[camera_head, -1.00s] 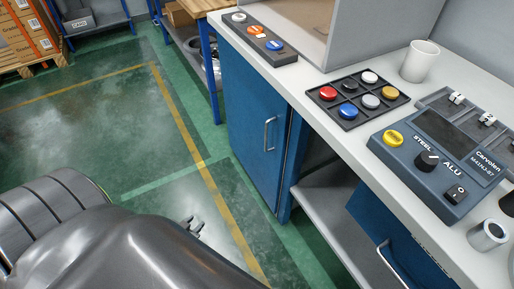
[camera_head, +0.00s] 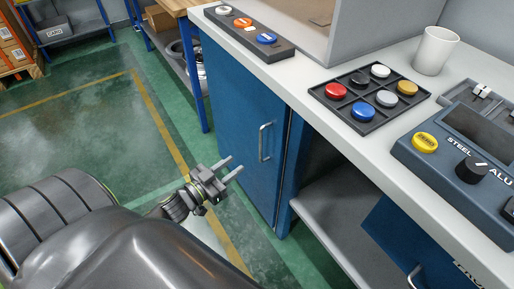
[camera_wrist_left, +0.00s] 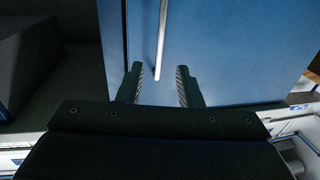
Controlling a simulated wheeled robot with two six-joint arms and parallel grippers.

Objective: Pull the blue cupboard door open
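The blue cupboard door (camera_head: 236,130) is under the left end of the white worktop and looks shut. Its silver bar handle (camera_head: 264,142) stands upright near the door's right edge. My left gripper (camera_head: 229,168) is open and empty, to the left of the handle and apart from it in the head view. In the left wrist view the gripper's two fingers (camera_wrist_left: 158,86) are spread, with the handle (camera_wrist_left: 161,38) in line with the gap between them, its lower end near the fingertips. The blue door (camera_wrist_left: 235,50) fills much of that view. My right gripper is not in view.
The worktop (camera_head: 330,112) carries a button strip (camera_head: 250,32), a tray of coloured caps (camera_head: 370,97), a white mug (camera_head: 435,50) and a control box (camera_head: 470,150). The floor left of the door is clear.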

